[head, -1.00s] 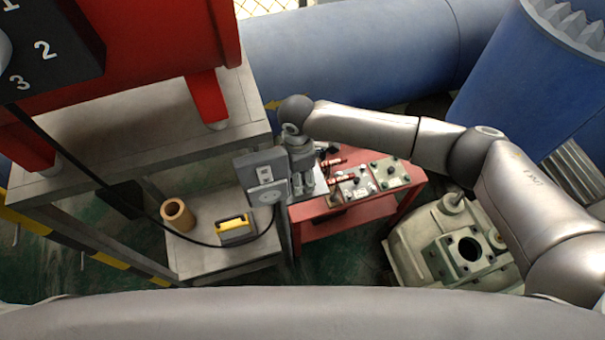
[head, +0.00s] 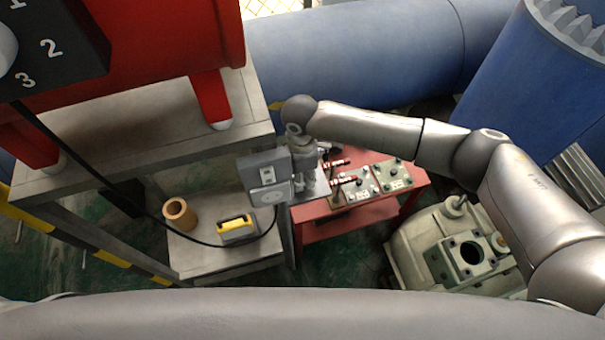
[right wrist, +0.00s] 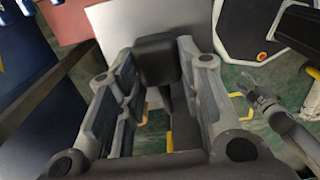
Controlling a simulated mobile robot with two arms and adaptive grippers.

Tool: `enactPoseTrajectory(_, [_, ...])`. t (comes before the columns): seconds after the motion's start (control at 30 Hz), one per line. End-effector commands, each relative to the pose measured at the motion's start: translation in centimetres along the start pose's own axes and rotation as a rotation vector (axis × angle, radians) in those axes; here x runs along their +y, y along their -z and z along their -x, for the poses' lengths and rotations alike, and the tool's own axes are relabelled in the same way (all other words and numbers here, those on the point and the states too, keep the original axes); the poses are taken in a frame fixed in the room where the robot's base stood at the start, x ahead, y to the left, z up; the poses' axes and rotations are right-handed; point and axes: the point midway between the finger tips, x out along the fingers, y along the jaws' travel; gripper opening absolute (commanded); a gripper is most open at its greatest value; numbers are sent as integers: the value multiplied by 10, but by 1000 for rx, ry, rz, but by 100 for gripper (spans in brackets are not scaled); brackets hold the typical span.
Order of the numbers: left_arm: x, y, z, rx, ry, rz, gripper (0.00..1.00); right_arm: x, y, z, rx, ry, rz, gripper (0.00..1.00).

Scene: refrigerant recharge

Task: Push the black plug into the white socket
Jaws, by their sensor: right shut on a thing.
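My right gripper (head: 308,186) is just right of this box, pointing down. In the right wrist view, the gripper (right wrist: 158,62) is shut on the black plug (right wrist: 157,52), a dark block between its fingertips. The plug is not clear in the head view, and I cannot tell whether it touches the socket. A grey jointed part, likely my left gripper (right wrist: 262,97), shows at the right of the wrist view; its fingers are unclear.
A red table (head: 330,228) with gauges and valves stands right of the socket box. A low shelf (head: 215,262) holds a tan cylinder (head: 179,214) and a yellow-and-grey item (head: 236,229). A black cable (head: 110,180) runs down past the shelf. Large blue pipes (head: 350,60) lie behind.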

Motion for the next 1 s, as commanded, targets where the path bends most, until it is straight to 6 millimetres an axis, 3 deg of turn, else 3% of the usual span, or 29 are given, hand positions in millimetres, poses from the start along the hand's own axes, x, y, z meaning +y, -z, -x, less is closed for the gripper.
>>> enactPoseTrajectory(0.27, [0, -1, -5, 0, 0, 0, 40, 1, 0, 33, 2, -4, 0, 12])
enactPoseTrajectory(1.0, [1, -3, -25, -1, -1, -1, 40, 1, 0, 196, 1, -6, 1, 12])
